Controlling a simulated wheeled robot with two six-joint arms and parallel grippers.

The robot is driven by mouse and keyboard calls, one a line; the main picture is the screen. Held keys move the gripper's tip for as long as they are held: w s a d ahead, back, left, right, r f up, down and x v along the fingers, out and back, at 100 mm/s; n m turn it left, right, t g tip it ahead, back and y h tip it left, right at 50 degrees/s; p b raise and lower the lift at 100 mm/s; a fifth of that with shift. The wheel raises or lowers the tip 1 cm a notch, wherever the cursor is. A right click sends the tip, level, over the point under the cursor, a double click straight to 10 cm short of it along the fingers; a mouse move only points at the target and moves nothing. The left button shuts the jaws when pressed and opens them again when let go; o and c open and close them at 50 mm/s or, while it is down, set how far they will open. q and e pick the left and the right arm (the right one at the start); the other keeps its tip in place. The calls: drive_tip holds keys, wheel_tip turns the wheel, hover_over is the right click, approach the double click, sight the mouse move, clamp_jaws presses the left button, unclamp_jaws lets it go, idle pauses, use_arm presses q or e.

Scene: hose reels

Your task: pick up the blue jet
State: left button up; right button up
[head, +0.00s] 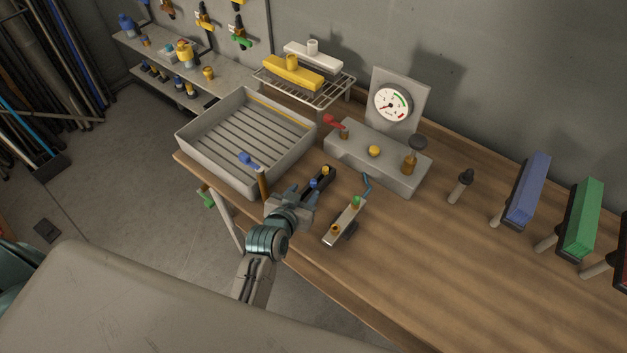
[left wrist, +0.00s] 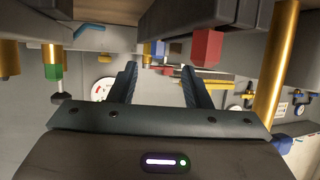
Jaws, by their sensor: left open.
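A small blue jet (head: 313,183) stands in a dark rack (head: 319,178) on the workbench, with a yellow piece (head: 326,169) behind it. My left gripper (head: 301,192) is open and empty at the near end of the rack. In the left wrist view, the picture is inverted, with the bench at the top. The two fingers of my left gripper (left wrist: 160,80) are spread there, and the blue jet (left wrist: 158,47) shows small between them, apart from both. A red block (left wrist: 207,47) is close beside the right finger. My right gripper is not in view.
A small fixture with a green piece (head: 355,202) is close on the right. A gauge block (head: 382,160) stands behind.

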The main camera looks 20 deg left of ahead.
sight(312, 184)
use_arm(q)
drive_tip(key=shift+w+d+p, duration=0.1)
drive_tip(key=shift+w+p, duration=0.25)
drive_tip(key=p+x, duration=0.1)
drive_tip(key=x, duration=0.2)
drive_tip(key=shift+d+f+p, duration=0.1)
drive_tip(key=shift+p, duration=0.2)
drive_tip(key=shift+w+f, duration=0.2)
drive_tip(key=shift+w, duration=0.1)
drive_tip(key=shift+w+f, duration=0.1)
drive_tip(key=shift+f, duration=0.05)
drive_tip(key=c, duration=0.9)
clamp_jaws()
